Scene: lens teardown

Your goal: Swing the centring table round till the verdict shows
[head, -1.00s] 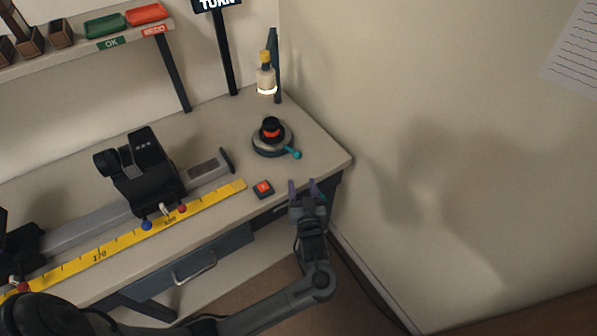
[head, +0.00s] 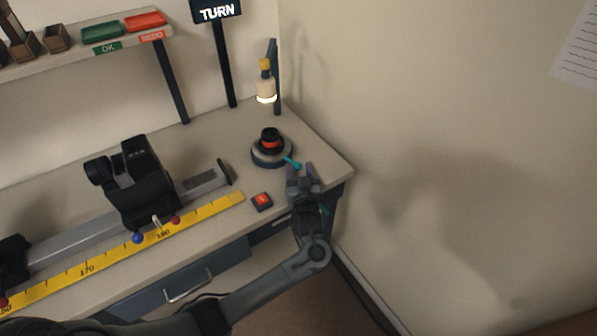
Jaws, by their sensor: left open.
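The centring table (head: 271,154) is a small round dark base near the right end of the bench, with a black and orange lens part (head: 270,138) on top. Its teal handle (head: 292,162) sticks out toward the lower right. My left gripper (head: 301,170) is open, its fingertips close to the handle's end; I cannot tell whether they touch it. My right gripper is not in view.
A lamp (head: 266,88) stands behind the table. A red button (head: 262,201) sits left of my gripper. A rail with a black carriage (head: 132,185) and a yellow scale (head: 190,216) fill the left. The wall rises at right.

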